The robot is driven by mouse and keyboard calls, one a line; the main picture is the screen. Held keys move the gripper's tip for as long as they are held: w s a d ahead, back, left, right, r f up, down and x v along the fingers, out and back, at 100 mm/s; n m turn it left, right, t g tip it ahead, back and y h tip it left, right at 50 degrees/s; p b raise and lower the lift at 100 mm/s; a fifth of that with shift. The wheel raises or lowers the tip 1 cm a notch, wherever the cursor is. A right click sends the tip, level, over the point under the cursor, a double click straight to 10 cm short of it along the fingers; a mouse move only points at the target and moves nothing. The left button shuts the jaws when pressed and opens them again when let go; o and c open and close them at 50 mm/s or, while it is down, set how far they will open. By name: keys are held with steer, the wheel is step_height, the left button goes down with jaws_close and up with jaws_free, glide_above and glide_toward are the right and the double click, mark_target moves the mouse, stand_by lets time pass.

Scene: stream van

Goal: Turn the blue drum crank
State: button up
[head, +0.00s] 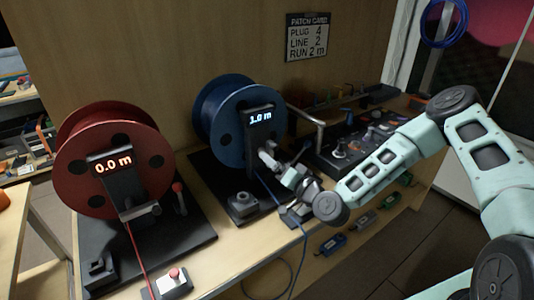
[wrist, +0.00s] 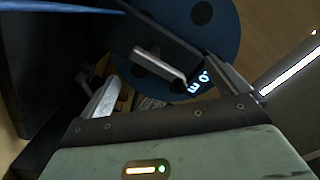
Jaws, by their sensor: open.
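The blue drum (head: 220,115) stands upright in its black stand at the middle of the bench, with a lit display (head: 261,117) reading 1.0 m. Its crank (head: 267,157) is a short grey handle on the front, low on the drum. My gripper (head: 284,176) is right at the crank, just to its right and below in the head view. In the wrist view the gripper (wrist: 163,70) is open, and the grey crank handle (wrist: 160,64) lies between the two fingers. Contact cannot be told. The right finger partly covers the display there.
A red drum (head: 78,155) reading 0.0 m stands at left, with a red-button box (head: 173,280) before it. A patch card (head: 307,36) reads PLUG 4, LINE 2, RUN 2 m. A control panel (head: 350,145) lies right of the blue drum. Blue cable hangs over the bench edge.

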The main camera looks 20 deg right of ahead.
mark_target(268, 153)
steer(key=p+x, duration=0.1)
steer(key=x, duration=0.5)
